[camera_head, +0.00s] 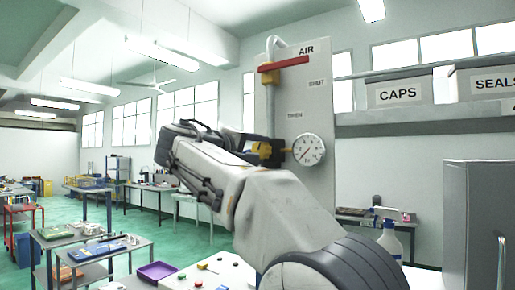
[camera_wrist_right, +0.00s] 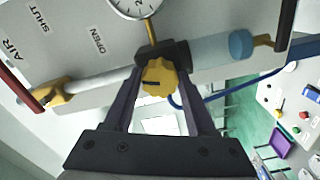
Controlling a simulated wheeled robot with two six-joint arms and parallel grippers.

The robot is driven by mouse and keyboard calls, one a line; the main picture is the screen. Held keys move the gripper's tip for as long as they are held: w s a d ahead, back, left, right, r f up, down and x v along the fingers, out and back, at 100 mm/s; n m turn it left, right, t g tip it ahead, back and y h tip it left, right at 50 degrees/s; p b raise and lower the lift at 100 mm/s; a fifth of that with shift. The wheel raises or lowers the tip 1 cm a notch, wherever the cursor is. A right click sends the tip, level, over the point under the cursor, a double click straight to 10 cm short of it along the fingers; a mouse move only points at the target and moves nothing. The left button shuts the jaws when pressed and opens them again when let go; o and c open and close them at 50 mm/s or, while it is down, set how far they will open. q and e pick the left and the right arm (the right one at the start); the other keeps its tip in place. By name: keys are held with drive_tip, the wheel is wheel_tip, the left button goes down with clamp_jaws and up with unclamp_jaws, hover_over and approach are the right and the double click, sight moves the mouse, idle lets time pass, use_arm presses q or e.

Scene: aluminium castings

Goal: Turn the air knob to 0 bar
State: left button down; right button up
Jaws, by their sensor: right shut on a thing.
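The yellow air knob (camera_wrist_right: 160,78) sits between the fingers of my right gripper (camera_wrist_right: 163,92) in the right wrist view. The gripper is shut on the knob, with a finger on each side. A short dark mark shows on the knob's face. A round white gauge (camera_head: 308,149) is beside the knob on the grey AIR panel (camera_head: 312,95). Its thin needle points to the lower left in the head view; the exact reading is too small to tell. The gauge (camera_wrist_right: 135,5) is cut off in the wrist view. My left gripper is not in view.
A red lever (camera_head: 283,64) is across the pipe above the gauge, near the SHUT and OPEN labels. CAPS (camera_head: 398,92) and SEALS (camera_head: 494,83) bins are on a shelf to the right. A control panel with coloured buttons (camera_head: 200,275) is lower left.

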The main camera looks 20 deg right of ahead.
drive_tip(key=shift+n+p, duration=0.55)
drive_tip(key=shift+n, duration=1.35)
drive_tip(key=o, duration=1.3)
drive_tip(key=shift+o, duration=0.2)
drive_tip(key=shift+a, duration=0.1)
